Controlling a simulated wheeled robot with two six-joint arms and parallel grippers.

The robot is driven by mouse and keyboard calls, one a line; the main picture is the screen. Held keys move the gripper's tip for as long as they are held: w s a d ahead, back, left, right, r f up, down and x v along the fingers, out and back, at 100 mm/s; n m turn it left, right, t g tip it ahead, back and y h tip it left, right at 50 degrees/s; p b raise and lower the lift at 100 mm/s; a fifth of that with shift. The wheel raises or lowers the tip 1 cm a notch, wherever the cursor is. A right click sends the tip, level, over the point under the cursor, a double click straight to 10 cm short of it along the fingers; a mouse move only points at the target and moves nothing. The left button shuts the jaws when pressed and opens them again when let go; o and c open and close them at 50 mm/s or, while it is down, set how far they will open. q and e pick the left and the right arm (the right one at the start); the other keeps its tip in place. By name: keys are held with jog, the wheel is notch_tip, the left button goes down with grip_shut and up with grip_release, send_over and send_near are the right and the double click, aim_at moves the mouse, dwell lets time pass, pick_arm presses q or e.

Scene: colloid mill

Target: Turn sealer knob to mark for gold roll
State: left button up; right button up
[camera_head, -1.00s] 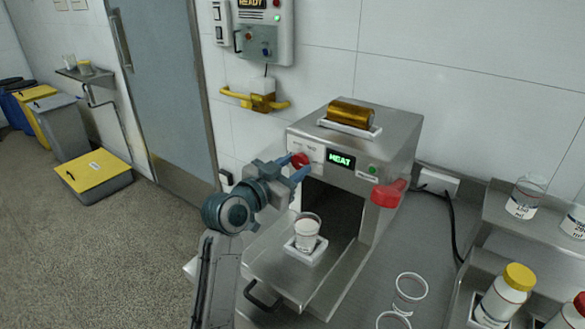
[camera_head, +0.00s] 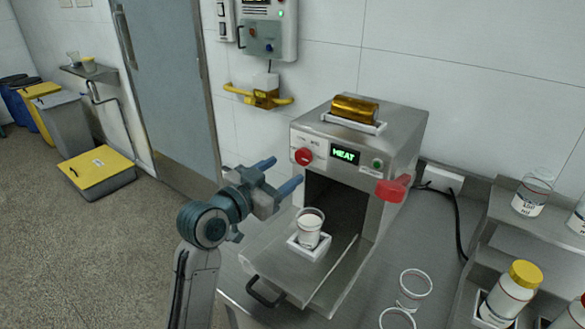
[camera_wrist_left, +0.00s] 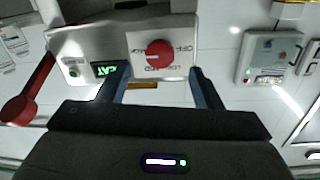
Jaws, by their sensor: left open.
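The sealer (camera_head: 340,170) is a grey metal box on the counter. Its red knob (camera_head: 304,156) sits at the upper left of the front face. A gold roll (camera_head: 354,108) lies in a white holder on top. My left gripper (camera_head: 285,173) is open and empty, in front of and below the knob, apart from it. In the left wrist view the knob (camera_wrist_left: 159,54) shows just beyond and between the open fingers (camera_wrist_left: 160,82). A pale pointer line on it points left there, and the lettering around it appears upside down. My right gripper is not in view.
A red handle (camera_head: 392,188) sticks out at the sealer's right. A white cup (camera_head: 310,228) stands in a holder on the sealer's tray (camera_head: 270,262). A lit green display (camera_head: 344,155) is right of the knob. Bottles (camera_head: 508,290) stand at the right.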

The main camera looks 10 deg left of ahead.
pick_arm(q)
jog(key=shift+b+v, duration=0.3)
jog(key=shift+v, duration=2.4)
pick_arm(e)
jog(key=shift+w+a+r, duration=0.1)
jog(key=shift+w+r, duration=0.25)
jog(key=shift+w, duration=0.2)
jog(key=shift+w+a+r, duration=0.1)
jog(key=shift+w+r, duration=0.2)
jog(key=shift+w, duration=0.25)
